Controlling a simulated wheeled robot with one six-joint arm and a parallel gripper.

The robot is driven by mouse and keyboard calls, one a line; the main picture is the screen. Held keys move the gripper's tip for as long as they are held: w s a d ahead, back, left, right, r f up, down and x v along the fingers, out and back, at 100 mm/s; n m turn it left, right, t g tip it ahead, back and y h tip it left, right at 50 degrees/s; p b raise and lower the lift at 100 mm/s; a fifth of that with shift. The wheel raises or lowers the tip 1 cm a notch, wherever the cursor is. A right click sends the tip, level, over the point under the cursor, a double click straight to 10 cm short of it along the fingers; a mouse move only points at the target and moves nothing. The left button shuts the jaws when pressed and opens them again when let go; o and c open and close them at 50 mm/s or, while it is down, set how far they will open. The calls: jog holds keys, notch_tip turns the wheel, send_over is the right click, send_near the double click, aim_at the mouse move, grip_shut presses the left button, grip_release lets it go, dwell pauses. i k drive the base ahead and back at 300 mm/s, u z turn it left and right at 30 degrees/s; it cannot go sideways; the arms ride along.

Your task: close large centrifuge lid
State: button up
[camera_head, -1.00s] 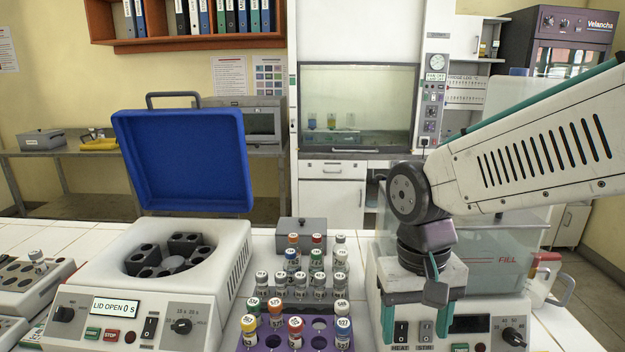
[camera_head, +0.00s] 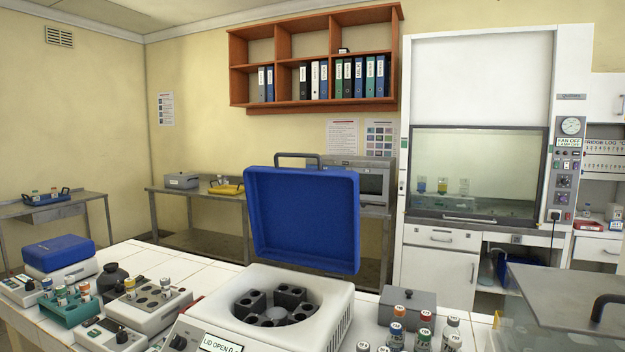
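The large centrifuge (camera_head: 322,292) stands on the white-tiled bench at the bottom centre. Its blue lid (camera_head: 303,222) is raised, standing nearly upright at the back, with a dark handle (camera_head: 297,157) on its top edge. The rotor (camera_head: 275,306) with dark square buckets shows in the open bowl. The display (camera_head: 218,345), cut by the lower picture edge, reads "LID OPEN". My gripper and arm are outside the present view.
A smaller centrifuge with a closed blue lid (camera_head: 58,252) stands at the left. Tube racks and small devices (camera_head: 150,298) lie between. Capped tubes (camera_head: 424,330) and a grey box (camera_head: 407,302) stand right of the large centrifuge. A clear tank (camera_head: 560,310) is at the far right.

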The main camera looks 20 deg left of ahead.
aim_at(310, 217)
jog(key=k, duration=0.5)
jog(key=u, duration=2.4)
jog(key=i, duration=1.45)
jog(key=z, duration=2.1)
